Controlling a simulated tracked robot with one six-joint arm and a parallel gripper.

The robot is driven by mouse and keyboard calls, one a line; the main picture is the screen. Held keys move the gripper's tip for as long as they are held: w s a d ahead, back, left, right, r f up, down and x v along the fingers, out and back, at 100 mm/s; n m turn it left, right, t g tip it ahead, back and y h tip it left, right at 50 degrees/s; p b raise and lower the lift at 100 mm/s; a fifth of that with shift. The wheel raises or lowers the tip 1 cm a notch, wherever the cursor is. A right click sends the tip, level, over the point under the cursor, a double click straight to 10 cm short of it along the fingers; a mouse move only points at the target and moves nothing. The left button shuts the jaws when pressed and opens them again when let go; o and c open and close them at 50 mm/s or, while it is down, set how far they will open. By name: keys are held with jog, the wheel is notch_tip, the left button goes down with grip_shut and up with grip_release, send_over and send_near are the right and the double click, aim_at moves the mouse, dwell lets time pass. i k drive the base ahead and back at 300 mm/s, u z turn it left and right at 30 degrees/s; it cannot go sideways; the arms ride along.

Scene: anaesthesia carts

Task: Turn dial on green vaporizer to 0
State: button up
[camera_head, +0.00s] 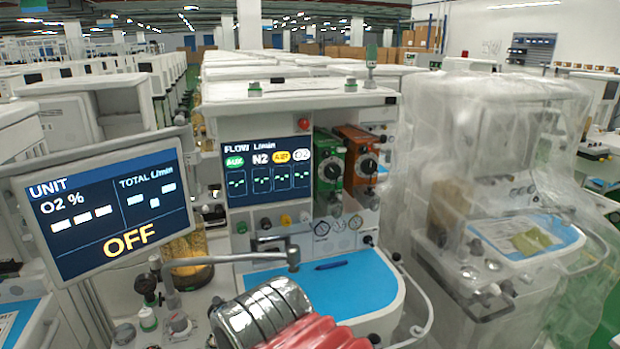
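The green vaporizer (323,150) is mounted upright on the front of the central anaesthesia cart, right of its flow screen. Its round black dial (333,170) faces me, with a light centre. The dial's numbers and setting are too small to read. An orange vaporizer (355,140) with a similar dial (367,166) stands just to its right. No gripper fingers show in this view, and nothing touches the green vaporizer.
The flow screen (268,170) is left of the vaporizers. A monitor reading OFF (105,205) stands at left. A metal arm (245,257) crosses above the blue work surface (345,285), where a pen (331,265) lies. A plastic-covered cart (500,180) stands at right.

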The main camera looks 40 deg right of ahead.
aim_at(332, 170)
jog(key=u, duration=0.55)
jog(key=k, duration=1.3)
jog(key=z, duration=1.3)
jog(key=i, duration=0.95)
